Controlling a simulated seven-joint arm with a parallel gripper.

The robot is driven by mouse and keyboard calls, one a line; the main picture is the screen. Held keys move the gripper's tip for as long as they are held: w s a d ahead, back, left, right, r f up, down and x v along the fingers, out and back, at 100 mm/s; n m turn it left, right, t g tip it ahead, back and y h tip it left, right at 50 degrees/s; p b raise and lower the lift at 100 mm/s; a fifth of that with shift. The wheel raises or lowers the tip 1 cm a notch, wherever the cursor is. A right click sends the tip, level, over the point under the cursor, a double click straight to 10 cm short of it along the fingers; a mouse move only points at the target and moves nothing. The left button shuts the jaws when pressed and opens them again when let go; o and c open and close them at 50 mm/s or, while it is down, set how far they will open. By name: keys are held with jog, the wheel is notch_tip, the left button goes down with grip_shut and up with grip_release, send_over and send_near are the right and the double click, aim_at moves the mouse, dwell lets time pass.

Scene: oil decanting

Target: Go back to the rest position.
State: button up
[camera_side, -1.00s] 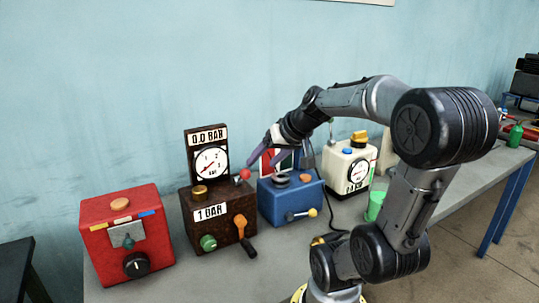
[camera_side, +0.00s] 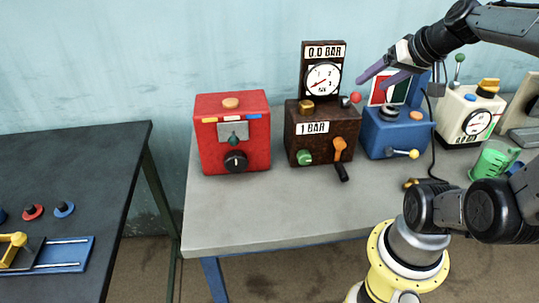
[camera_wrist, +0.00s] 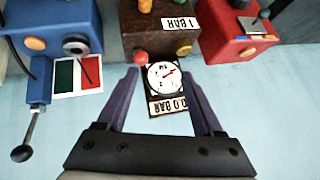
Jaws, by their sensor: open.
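My gripper (camera_side: 384,78) is in the air at the upper right of the side view, above the blue box (camera_side: 398,135) and beside the gauge. Its purple fingers are apart with nothing between them. In the wrist view my gripper (camera_wrist: 161,82) is open, and the white dial gauge (camera_wrist: 163,76) on the brown box (camera_wrist: 163,40) shows beyond the gap between the fingers. The brown box also shows in the side view (camera_side: 325,150), with its gauge (camera_side: 321,78) and a "0.0 BAR" sign on top. I see no marker for a rest position.
A red box (camera_side: 232,148) stands left of the brown one. A cream box (camera_side: 466,120) with a gauge and a green cup (camera_side: 492,160) are at the right. The grey table's (camera_side: 265,215) front left is clear. A dark table (camera_side: 75,165) stands further left.

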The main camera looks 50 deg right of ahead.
jog(key=w+a+f+n+y, duration=0.15)
jog(key=a+n+y, duration=0.4)
jog(key=a, duration=0.85)
jog(key=s+a+f+n+g+h, duration=0.2)
jog(key=s+f+n, duration=0.1)
jog(key=s+f, duration=0.1)
jog(key=shift+s+f+n, duration=0.2)
jog(key=shift+s+n, duration=0.15)
jog(key=shift+s, duration=0.35)
dwell(0.4)
